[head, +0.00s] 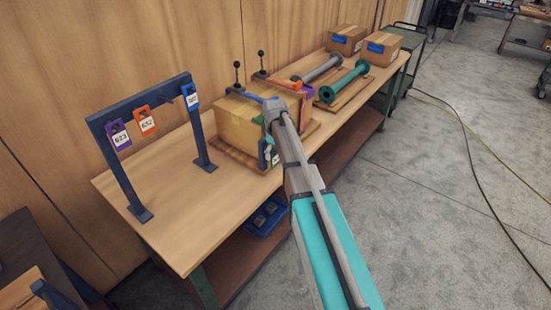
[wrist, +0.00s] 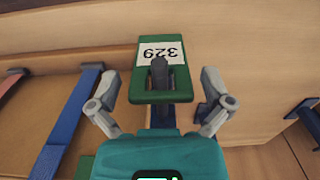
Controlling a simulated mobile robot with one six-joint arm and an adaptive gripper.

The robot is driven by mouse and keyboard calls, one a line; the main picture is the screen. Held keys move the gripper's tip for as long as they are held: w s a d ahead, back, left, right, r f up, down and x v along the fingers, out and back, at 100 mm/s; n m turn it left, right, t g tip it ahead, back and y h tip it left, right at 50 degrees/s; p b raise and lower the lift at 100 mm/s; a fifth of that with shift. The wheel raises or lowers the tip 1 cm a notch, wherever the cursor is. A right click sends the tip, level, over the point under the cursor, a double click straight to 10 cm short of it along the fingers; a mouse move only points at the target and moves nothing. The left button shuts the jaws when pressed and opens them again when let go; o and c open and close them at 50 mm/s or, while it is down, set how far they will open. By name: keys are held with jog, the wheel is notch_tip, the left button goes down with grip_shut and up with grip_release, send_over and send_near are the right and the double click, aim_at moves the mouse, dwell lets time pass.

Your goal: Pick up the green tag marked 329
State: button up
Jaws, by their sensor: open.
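The green tag (wrist: 140,82) shows in the wrist view with a white label reading 329 upside down. A dark grey peg-like part (wrist: 160,73) stands in front of its middle. My gripper (wrist: 159,95) is open, with one grey finger on each side of the tag and visible gaps to both. In the head view, a green piece with a white label (head: 275,160) shows beside the strapped box, partly hidden by my arm.
A dark blue rack (head: 135,105) holds a purple tag (head: 119,135), an orange tag (head: 144,121) and a blue tag (head: 190,97). The strapped cardboard box (head: 238,122) sits on the wooden bench (head: 165,225). A green flanged pipe (head: 345,80) lies farther back.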

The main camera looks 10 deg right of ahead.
jog(key=c, duration=0.9)
jog(key=shift+o, duration=0.2)
jog(key=shift+r, duration=0.15)
jog(key=shift+r+p, duration=0.15)
jog(key=shift+p, duration=0.2)
jog(key=s+d, duration=1.1)
jog(key=s, duration=0.3)
jog(key=shift+d, duration=0.15)
